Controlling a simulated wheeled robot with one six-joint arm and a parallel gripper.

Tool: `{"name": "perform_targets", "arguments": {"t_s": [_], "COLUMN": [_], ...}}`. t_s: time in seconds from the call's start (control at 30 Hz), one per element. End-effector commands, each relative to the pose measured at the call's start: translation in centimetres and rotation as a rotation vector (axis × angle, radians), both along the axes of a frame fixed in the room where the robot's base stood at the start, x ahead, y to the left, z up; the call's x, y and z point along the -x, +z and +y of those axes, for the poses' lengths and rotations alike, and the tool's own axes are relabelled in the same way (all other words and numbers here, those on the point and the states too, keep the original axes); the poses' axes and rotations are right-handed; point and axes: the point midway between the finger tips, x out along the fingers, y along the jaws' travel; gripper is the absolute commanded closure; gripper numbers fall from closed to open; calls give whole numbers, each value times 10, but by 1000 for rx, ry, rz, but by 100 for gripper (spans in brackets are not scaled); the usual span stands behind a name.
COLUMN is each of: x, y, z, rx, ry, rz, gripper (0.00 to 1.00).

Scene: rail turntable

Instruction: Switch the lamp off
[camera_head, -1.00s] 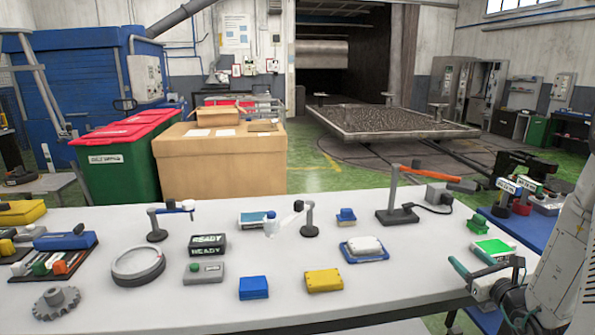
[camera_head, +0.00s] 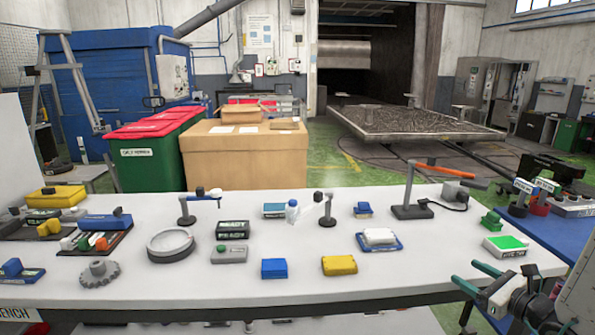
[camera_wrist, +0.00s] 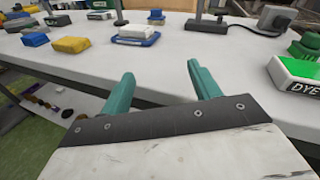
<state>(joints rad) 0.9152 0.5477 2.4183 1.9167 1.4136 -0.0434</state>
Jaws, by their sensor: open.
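No thing in view is clearly marked as the lamp, and I see no clear glow. A stand with a dark base and a long orange-tipped arm (camera_head: 412,211) is on the right of the white table. A cord runs near it to a grey box (camera_head: 448,191). Two smaller stands, one with a blue-and-white arm (camera_head: 186,209) and one with a pale translucent head (camera_head: 327,211), are farther left. My gripper (camera_head: 465,272), with teal fingers, is open and empty at the table's front right edge. In the wrist view its fingers (camera_wrist: 160,70) point toward the tabletop, touching nothing.
Near my gripper lie a green-topped box (camera_head: 506,246) and a white block on a blue tray (camera_head: 366,246). A yellow block (camera_head: 339,265), a blue block (camera_head: 274,268) and a grey box with a green button (camera_head: 229,254) line the front.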

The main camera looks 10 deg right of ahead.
Motion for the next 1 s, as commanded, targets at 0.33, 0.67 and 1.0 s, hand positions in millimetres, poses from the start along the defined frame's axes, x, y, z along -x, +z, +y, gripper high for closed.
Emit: {"name": "perform_targets", "arguments": {"t_s": [0.33, 0.67, 1.0], "x": [41, 154, 221], "y": [47, 82, 127], "z": [138, 227, 221], "rx": [279, 881, 1614], "ry": [647, 1439, 1890], "rz": [46, 99, 93], "gripper": [38, 38, 38]}}
